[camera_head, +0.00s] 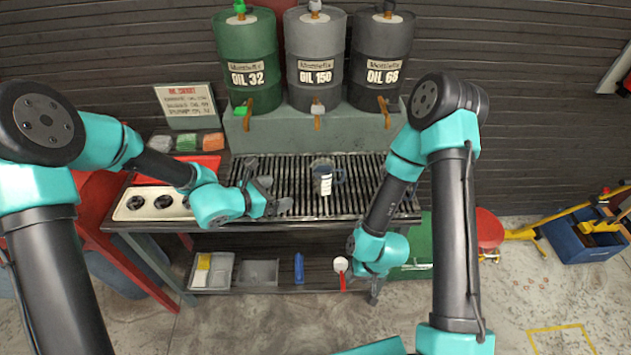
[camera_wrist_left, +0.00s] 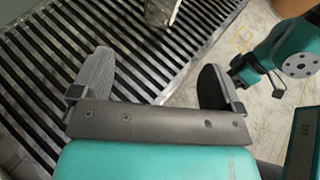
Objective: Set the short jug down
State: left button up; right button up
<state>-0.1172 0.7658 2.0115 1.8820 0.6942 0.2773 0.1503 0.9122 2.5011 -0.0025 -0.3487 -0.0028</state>
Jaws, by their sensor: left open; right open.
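The short jug (camera_head: 322,178), dark with a pale label and a side handle, stands on the slatted grate (camera_head: 290,172) of the bench. Its pale lower part shows at the top edge of the left wrist view (camera_wrist_left: 160,10). My left gripper (camera_head: 274,194) is open and empty, above the grate to the left of the jug and apart from it.
A green drum (camera_head: 246,55) and two grey drums (camera_head: 315,55) (camera_head: 382,55) with taps stand behind the grate. A lower shelf (camera_head: 325,270) holds a funnel-like item and small trays. Bare grate surrounds the jug.

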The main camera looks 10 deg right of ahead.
aim_at(316, 185)
pick_arm(q)
jog(key=shift+d, duration=0.15)
jog(key=x, duration=1.2)
jog(key=shift+f, duration=0.15)
jog(key=shift+d, duration=0.1)
jog(key=shift+f+x, duration=0.15)
jog(key=shift+x, duration=1.1)
jog(key=shift+f+x, duration=0.15)
jog(key=shift+x, duration=1.1)
jog(key=shift+s, duration=0.15)
jog(key=shift+c, duration=0.3)
jog(key=c, duration=1.1)
jog(key=shift+r, duration=0.1)
